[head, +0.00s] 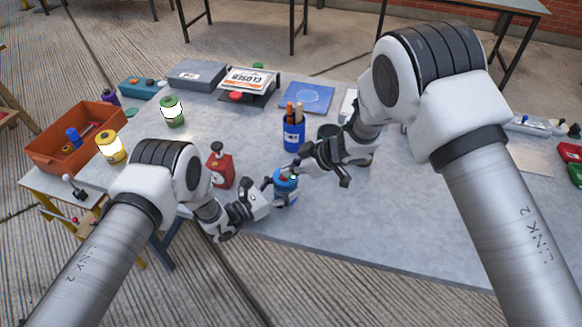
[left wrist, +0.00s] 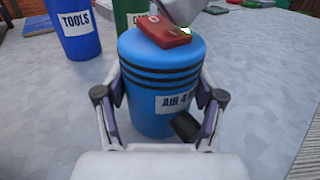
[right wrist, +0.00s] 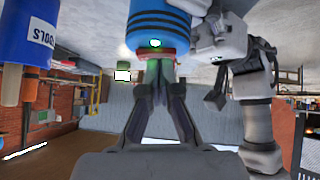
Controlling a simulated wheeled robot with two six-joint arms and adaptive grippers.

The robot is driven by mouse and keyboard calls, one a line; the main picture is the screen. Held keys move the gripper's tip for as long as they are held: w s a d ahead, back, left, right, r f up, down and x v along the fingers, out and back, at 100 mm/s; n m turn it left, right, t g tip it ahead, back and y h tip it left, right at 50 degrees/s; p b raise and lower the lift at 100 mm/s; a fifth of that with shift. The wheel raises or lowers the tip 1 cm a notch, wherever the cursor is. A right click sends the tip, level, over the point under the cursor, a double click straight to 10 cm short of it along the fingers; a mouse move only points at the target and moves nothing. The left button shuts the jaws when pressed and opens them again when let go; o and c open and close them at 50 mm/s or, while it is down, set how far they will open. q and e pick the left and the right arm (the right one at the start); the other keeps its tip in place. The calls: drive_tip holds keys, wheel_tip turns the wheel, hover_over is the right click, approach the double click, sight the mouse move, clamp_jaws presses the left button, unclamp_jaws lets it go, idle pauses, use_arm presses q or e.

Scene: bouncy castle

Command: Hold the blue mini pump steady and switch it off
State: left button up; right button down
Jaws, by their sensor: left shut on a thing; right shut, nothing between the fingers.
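The blue mini pump (head: 284,186) stands upright near the table's front edge. In the left wrist view the pump (left wrist: 160,80) has black bands, a partly hidden "AIR" label and a black nozzle at lower right. My left gripper (head: 270,196) is shut around its body from both sides. The right wrist view shows the closed fingertips (right wrist: 158,85) by the red switch (right wrist: 165,58).
A blue TOOLS cup (head: 293,138) stands just behind the pump. An orange crate (head: 76,140) and lanterns (head: 111,149) stand farther left. The grey tabletop right of the pump is mostly clear.

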drive_tip(key=r, duration=0.5)
drive_tip(key=shift+s+d, duration=0.3)
drive_tip(key=v, duration=0.8)
drive_tip(key=shift+s+d+r, duration=0.15)
drive_tip(key=shift+s+d, duration=0.1)
drive_tip(key=shift+d, duration=0.05)
drive_tip(key=shift+w+d, duration=0.25)
drive_tip(key=shift+w, duration=0.45)
